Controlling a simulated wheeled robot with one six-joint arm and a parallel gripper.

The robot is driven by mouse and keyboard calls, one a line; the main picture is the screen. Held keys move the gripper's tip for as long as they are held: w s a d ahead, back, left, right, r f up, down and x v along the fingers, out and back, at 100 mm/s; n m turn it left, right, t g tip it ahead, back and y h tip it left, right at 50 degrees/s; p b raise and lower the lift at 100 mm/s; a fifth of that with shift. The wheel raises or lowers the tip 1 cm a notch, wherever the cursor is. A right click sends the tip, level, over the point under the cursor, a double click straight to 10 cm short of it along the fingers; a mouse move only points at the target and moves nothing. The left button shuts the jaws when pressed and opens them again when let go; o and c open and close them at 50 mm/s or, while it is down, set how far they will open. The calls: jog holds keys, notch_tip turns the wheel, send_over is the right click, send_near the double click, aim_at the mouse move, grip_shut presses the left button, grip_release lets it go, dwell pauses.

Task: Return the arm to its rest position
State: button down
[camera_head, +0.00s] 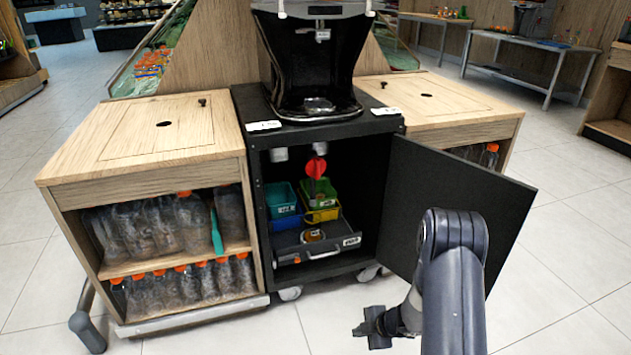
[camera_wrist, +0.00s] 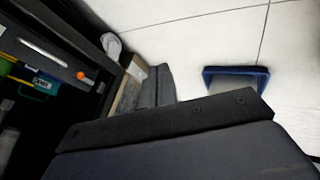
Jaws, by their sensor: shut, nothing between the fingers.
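My gripper (camera_head: 368,329) is low in front of the juicer's open black cabinet (camera_head: 262,200), above the tiled floor. It is shut and empty. My arm comes in from the lower right, in front of the open cabinet door (camera_head: 450,190). The black juicer (camera_head: 312,70) stands on top of the cabinet. In the wrist view, the cabinet's dark interior (camera_wrist: 50,85) lies at the left and dark parts of my gripper fill the bottom.
The cabinet holds a teal bin (camera_head: 282,193), a yellow bin (camera_head: 322,214) and a grey drawer (camera_head: 320,247). A wooden counter (camera_head: 150,130) with bottles (camera_head: 160,225) stands at the left. The door swings out to the right, close to my arm. Floor (camera_head: 560,290) is clear at the right.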

jog(key=s, duration=0.1)
jog(key=s+d+b, duration=0.1)
jog(key=s, duration=0.1)
jog(key=s+b, duration=0.1)
jog(key=shift+s+d, duration=0.2)
jog(key=shift+d, duration=0.05)
jog(key=shift+r, duration=0.1)
